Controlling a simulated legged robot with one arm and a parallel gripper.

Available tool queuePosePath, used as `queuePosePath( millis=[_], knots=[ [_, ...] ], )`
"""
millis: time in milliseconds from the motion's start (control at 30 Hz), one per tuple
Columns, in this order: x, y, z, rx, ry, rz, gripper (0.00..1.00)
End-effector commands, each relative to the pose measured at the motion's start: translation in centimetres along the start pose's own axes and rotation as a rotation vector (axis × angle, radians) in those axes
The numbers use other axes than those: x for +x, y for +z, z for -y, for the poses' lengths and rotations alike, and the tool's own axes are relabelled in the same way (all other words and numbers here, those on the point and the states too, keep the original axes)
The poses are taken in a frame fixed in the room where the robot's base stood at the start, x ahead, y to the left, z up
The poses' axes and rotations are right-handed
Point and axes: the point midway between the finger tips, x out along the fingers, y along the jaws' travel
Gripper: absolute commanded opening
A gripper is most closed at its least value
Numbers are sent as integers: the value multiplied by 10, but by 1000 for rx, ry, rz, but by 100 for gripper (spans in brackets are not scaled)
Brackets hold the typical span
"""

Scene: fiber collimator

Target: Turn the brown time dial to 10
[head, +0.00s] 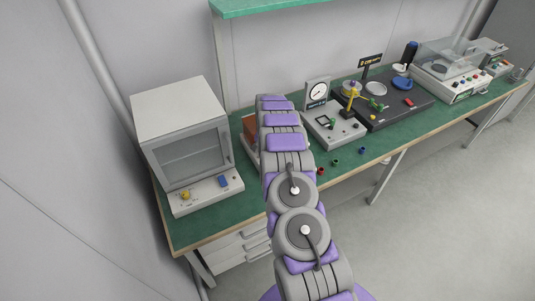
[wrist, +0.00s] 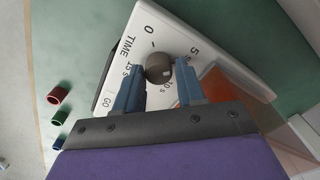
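The brown time dial (wrist: 158,68) is a round knob on a white panel (wrist: 180,35) in the wrist view. The panel carries the markings TIME, 0, 5 s, 10 s, 15 s and GO around it. A small light mark shows on the dial's lower right, on the side of the 10 s label. My gripper (wrist: 159,77) is open, with one blue finger on each side of the dial. Gaps show between the fingers and the dial; I cannot tell its height above the panel. In the head view my arm hides the dial and my gripper.
An orange-brown surface (wrist: 229,92) lies beside the panel. Red and green small rings (wrist: 58,95) lie on the green bench (head: 205,226). A white box oven (head: 185,150) stands at the left end; a gauge device (head: 333,125) and black platform (head: 410,105) stand right of my arm.

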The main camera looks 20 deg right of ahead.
Motion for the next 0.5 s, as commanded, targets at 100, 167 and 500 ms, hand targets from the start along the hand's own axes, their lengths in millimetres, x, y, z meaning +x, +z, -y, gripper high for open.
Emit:
queuePosePath(
  millis=[100,167,500],
  knots=[
    [0,0,1,0,-1,-1,51],
    [0,0,1,0,-1,0,56],
    [-1,1,0,-1,1,3,57]
  ],
)
